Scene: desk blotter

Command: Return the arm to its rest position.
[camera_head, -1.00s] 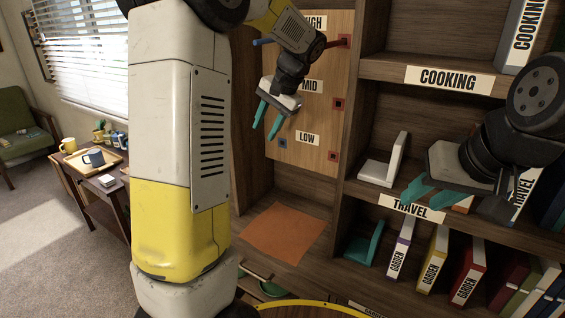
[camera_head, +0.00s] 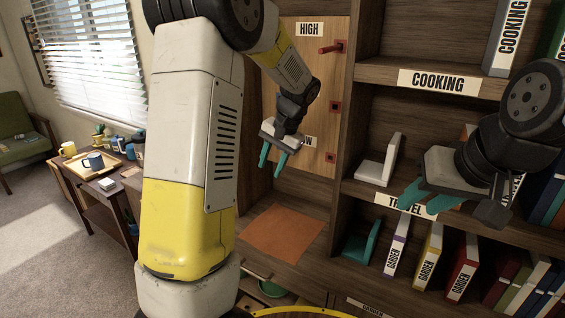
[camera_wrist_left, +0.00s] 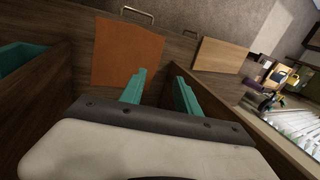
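My left arm comes down across the left of the head view, and its gripper (camera_head: 272,164) hangs in front of the HIGH/MID/LOW peg board (camera_head: 313,62). Its two teal fingers are apart and point down, with nothing between them. In the left wrist view the gripper (camera_wrist_left: 159,82) is also open and empty, with an orange mat (camera_wrist_left: 127,52) beyond the fingers. My right gripper (camera_head: 418,203) is in front of the TRAVEL shelf label (camera_head: 385,200), partly covering it. Its teal fingers are a little apart and hold nothing visible.
Shelves with a COOKING label (camera_head: 439,81) stand at the right. A white bookend (camera_head: 380,170) and a teal bookend (camera_head: 362,243) stand near my right gripper, with GARDEN books (camera_head: 430,255) below. The orange mat (camera_head: 282,232) is bare. A side table with a tray (camera_head: 92,165) stands at left.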

